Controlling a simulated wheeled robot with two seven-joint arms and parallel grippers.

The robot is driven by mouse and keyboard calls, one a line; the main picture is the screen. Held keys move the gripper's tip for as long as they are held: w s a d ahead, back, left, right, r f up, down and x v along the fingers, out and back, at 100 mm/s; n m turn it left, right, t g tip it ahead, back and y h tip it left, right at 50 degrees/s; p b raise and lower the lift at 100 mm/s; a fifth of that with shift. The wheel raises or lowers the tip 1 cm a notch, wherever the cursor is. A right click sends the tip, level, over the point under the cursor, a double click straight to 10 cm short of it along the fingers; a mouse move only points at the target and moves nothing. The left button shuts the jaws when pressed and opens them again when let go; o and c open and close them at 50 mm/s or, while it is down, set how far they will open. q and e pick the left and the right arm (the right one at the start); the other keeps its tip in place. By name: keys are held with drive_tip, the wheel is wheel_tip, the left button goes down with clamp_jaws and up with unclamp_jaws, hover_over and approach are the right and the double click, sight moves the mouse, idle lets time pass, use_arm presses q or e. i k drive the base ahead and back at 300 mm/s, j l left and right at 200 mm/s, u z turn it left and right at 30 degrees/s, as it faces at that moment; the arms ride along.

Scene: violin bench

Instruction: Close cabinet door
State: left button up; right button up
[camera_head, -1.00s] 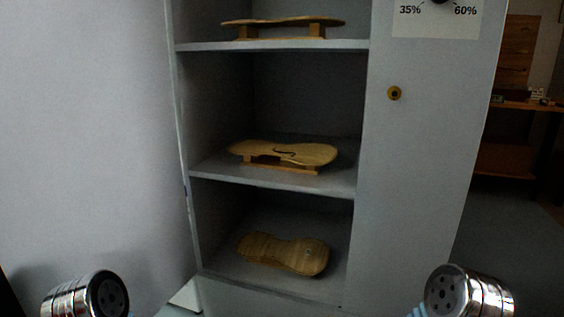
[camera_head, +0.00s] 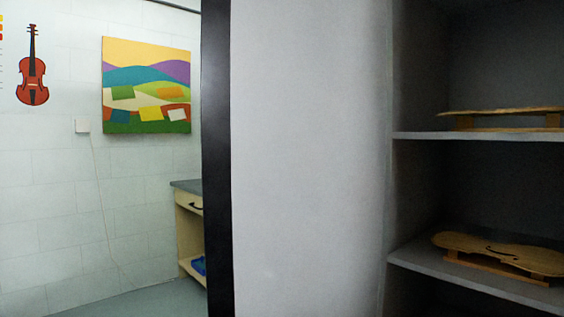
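The grey cabinet (camera_head: 480,136) stands open at the right of the head view, and its right part is out of the picture. Its open door (camera_head: 305,160) fills the middle as a broad pale grey panel with a black edge (camera_head: 217,160) on its left. A thin violin plate on wooden blocks (camera_head: 505,118) rests on the upper visible shelf. A violin plate with an f-hole (camera_head: 500,252) rests on blocks on the shelf below. Neither of my grippers is in view.
Left of the door is a white block wall (camera_head: 60,190) with a violin picture (camera_head: 33,68) and a colourful painting (camera_head: 146,85). A counter with a drawer (camera_head: 190,225) stands partly behind the door's black edge. Bare floor (camera_head: 150,302) shows at the lower left.

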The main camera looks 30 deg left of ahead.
sight(294, 93)
drive_tip(key=k+j+z, duration=0.15)
drive_tip(key=j, duration=1.15)
drive_tip(key=i+j+z, duration=0.15)
drive_tip(key=j+z, duration=0.15)
drive_tip(key=j, duration=0.3)
drive_tip(key=i+j+z, duration=0.25)
drive_tip(key=j, duration=0.4)
drive_tip(key=j+z, duration=0.3)
drive_tip(key=j, duration=0.3)
drive_tip(key=k+l+u, duration=0.3)
drive_tip(key=u, duration=0.2)
drive_tip(key=l, duration=0.1)
